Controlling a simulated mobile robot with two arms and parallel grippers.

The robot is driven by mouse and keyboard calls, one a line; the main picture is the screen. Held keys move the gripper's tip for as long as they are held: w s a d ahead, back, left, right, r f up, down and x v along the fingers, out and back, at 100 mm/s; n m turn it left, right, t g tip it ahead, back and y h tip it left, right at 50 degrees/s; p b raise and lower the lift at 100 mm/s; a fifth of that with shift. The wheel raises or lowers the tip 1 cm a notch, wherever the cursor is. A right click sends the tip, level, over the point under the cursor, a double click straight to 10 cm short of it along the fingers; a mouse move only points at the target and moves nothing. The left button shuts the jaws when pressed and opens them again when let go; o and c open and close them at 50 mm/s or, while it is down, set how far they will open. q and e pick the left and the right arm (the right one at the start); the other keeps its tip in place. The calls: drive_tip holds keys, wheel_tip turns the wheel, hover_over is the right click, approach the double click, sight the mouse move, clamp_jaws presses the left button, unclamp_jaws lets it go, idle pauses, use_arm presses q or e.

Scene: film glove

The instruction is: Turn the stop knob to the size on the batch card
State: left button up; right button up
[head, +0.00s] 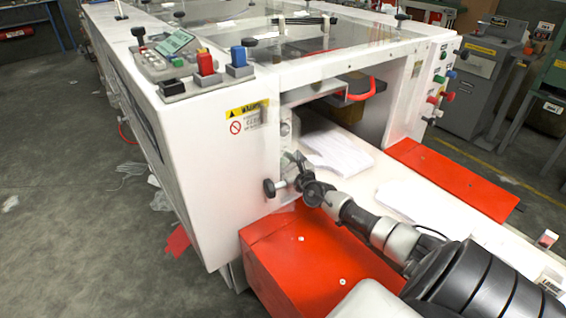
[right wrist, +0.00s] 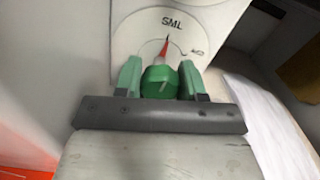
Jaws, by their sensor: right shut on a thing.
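The stop knob (right wrist: 160,82) is green with a red pointer, in front of a pale round dial plate (right wrist: 145,45) marked S, M, L. The pointer leans slightly right of straight up, its tip just under the letters, close to the M. My right gripper (right wrist: 161,72) is shut on the knob, one green finger on each side. In the head view my right gripper (head: 303,180) is at the machine's opening, where the knob cannot be made out. I cannot identify a batch card. My left gripper is not in view.
The white machine (head: 200,140) has a control panel with red (head: 206,63) and blue (head: 238,56) switches on top. A black-handled knob (head: 270,187) sticks out near my gripper. White sheets (head: 335,152) lie on the bed between red covers (head: 452,180). A small item (head: 547,238) lies at right.

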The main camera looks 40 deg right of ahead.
drive_tip(key=shift+f+n, duration=0.1)
drive_tip(key=shift+n, duration=0.3)
drive_tip(key=o, duration=0.9)
drive_tip(key=shift+s, duration=0.1)
drive_tip(key=s, duration=0.6)
drive_tip(key=s+a+p, duration=0.1)
drive_tip(key=s, duration=0.2)
drive_tip(key=shift+s, duration=0.15)
drive_tip(key=shift+s+a, duration=0.1)
drive_tip(key=shift+s, duration=0.55)
